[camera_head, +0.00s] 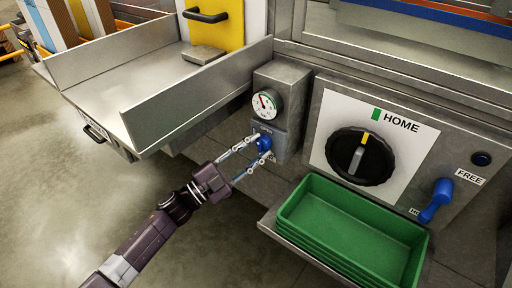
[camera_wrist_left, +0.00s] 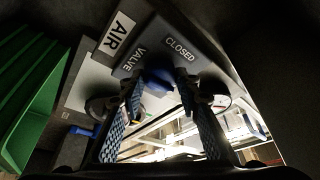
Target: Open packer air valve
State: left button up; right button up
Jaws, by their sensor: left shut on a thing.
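The air valve has a blue knob (camera_head: 264,142) on the front of a grey box (camera_head: 282,82), below a round gauge (camera_head: 265,103). My left gripper (camera_head: 257,149) reaches it from the lower left, with its two fingers on either side of the knob, shut on it. In the left wrist view the blue knob (camera_wrist_left: 157,79) shows between the fingertips of my left gripper (camera_wrist_left: 160,84), partly hidden by them. Labels there read AIR, VALVE and CLOSED (camera_wrist_left: 180,49). The knob's exact turn is hard to tell. My right gripper is not in view.
Stacked green trays (camera_head: 350,225) stand right of my left arm. A panel with a black dial (camera_head: 360,156) marked HOME and a blue lever (camera_head: 436,200) by a FREE label are at the right. A metal infeed table (camera_head: 150,75) lies at the upper left. Open floor is at lower left.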

pick_arm(q)
jog(key=shift+m, duration=0.5)
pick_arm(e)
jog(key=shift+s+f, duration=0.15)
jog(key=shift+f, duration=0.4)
pick_arm(q)
jog(key=o, duration=1.2)
jog(key=shift+c, duration=0.2)
jog(key=v, duration=1.2)
jog(key=shift+w+a+r, duration=0.1)
